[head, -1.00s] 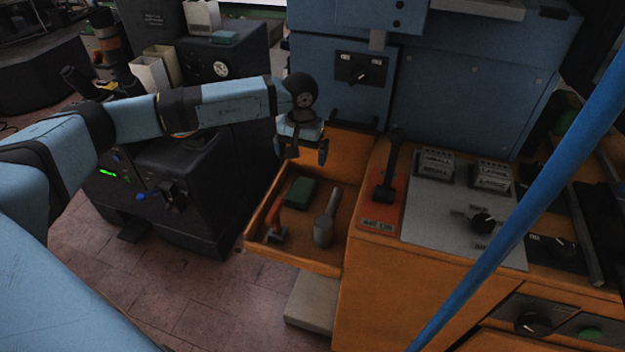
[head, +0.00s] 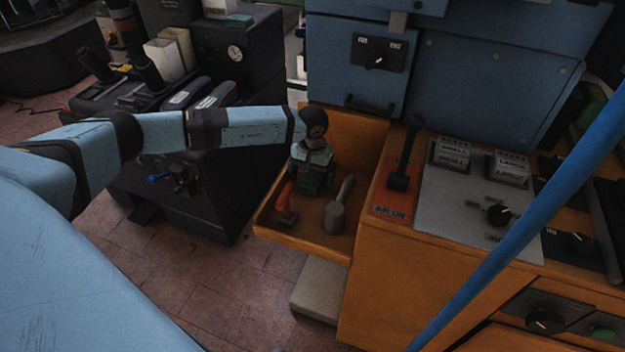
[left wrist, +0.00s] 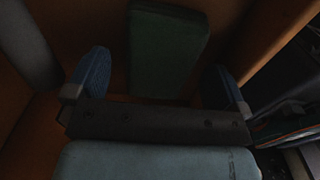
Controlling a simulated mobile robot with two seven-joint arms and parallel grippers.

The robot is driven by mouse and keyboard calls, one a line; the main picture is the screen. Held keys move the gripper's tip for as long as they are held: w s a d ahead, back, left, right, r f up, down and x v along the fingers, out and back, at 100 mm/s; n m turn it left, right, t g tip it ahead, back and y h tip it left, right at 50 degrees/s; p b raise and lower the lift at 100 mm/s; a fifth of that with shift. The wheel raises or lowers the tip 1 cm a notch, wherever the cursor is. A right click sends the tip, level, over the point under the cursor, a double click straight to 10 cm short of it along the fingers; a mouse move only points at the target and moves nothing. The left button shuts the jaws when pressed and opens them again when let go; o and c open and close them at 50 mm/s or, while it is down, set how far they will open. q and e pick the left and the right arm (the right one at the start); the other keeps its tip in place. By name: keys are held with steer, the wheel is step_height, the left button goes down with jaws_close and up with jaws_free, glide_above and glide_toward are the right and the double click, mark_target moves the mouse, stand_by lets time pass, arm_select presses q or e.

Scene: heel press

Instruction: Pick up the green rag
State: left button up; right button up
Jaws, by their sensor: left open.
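The green rag (head: 311,184) lies in the open orange drawer (head: 300,247), partly hidden by my left gripper in the head view. In the left wrist view the rag (left wrist: 168,50) is a dark green block-like shape on the drawer floor, ahead of the fingers. My left gripper (head: 313,177) is lowered over the rag. Its two blue-padded fingers (left wrist: 155,82) are spread apart with the rag's width between their lines. I cannot tell whether they touch it. My right gripper is not in view.
An orange-handled tool (head: 286,205) and a grey mallet-like tool (head: 335,214) lie in the drawer near the rag. The drawer walls are close around. The blue press (head: 480,75) and its control panel (head: 462,205) stand to the right.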

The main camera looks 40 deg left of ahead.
mark_target(312, 175)
arm_select(q)
steer(key=shift+f, duration=0.7)
steer(key=shift+r, duration=0.1)
steer(key=shift+c, duration=0.5)
steer(key=c, duration=0.9)
step_height(312, 175, up, 20)
steer(key=p, duration=0.2)
steer(key=shift+o, duration=0.4)
